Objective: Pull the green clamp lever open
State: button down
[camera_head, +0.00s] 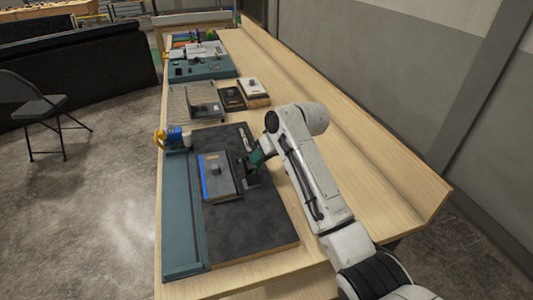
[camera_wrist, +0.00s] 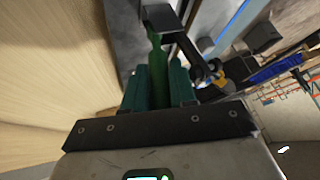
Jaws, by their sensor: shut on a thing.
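The green clamp lever (camera_wrist: 157,62) stands between the two dark teal fingers of my gripper (camera_wrist: 160,82) in the wrist view. The fingers are shut on it, one on each side. Its far end meets a dark clamp block (camera_wrist: 162,18). In the head view my gripper (camera_head: 255,160) is beside the right edge of a grey box with a blue stripe (camera_head: 215,172). The lever is hard to tell from the fingers there, and my arm hides part of the clamp.
The grey box sits on a dark board (camera_head: 250,225) on the long wooden table (camera_head: 350,160). A teal rail (camera_head: 180,215) runs along its left side. A blue and yellow part (camera_head: 174,138) stands at the rail's far end. Other devices (camera_head: 200,65) lie farther back. The table's right side is clear.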

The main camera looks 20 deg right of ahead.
jog(key=shift+a+r+h+p, duration=0.15)
jog(key=shift+a+h+p, duration=0.15)
jog(key=shift+a+h, duration=0.1)
dwell(0.3)
jog(key=c, duration=1)
grip_release()
